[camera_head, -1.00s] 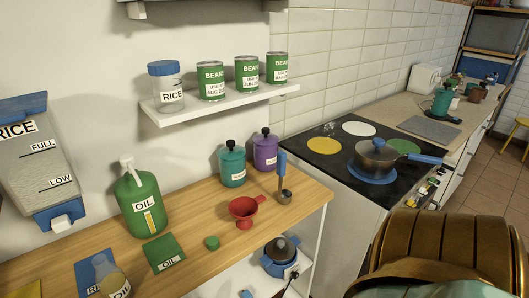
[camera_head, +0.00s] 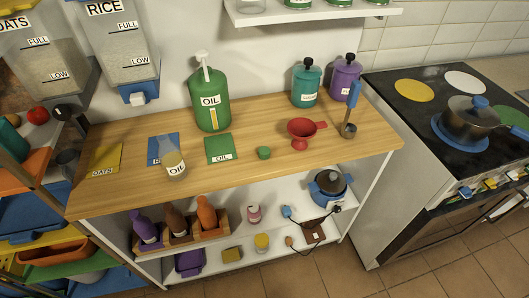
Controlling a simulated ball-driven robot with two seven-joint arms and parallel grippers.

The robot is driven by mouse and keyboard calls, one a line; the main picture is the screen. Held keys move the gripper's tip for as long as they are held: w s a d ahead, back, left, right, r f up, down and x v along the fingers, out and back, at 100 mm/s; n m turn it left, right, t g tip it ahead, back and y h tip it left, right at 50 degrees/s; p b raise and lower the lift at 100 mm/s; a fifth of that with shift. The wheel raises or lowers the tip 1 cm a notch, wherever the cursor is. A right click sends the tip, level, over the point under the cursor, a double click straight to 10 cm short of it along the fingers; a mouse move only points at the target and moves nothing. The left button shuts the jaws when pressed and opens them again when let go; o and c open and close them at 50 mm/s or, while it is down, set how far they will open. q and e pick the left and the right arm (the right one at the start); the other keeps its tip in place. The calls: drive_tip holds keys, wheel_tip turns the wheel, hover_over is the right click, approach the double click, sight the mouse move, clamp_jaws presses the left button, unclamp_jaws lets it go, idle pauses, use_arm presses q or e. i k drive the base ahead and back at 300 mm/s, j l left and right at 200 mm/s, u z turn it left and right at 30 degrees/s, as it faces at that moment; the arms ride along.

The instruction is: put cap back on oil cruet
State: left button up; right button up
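A clear cruet (camera_head: 173,166) with a pale label and an open-looking top stands upright on the wooden counter, in front of and overlapping a blue mat (camera_head: 156,147). A small round green cap (camera_head: 264,153) lies on the counter to the right of a green mat marked OIL (camera_head: 218,147), apart from the cruet. A large green OIL pump bottle (camera_head: 210,103) stands behind the green mat. Neither of my grippers shows in this view.
A red funnel (camera_head: 300,131) and a blue-handled ladle (camera_head: 350,115) stand right of the cap. Teal (camera_head: 305,85) and purple (camera_head: 344,80) canisters stand behind. A yellow OATS mat (camera_head: 105,159) lies left. The counter's front edge (camera_head: 240,178) is clear.

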sight(170, 156)
drive_tip(key=j+z, duration=0.15)
drive_tip(key=j, duration=0.55)
drive_tip(key=j+z, duration=0.2)
drive_tip(key=j, duration=0.5)
drive_tip(key=k+j+z, duration=0.15)
drive_tip(key=j, duration=0.55)
drive_tip(key=i, duration=0.05)
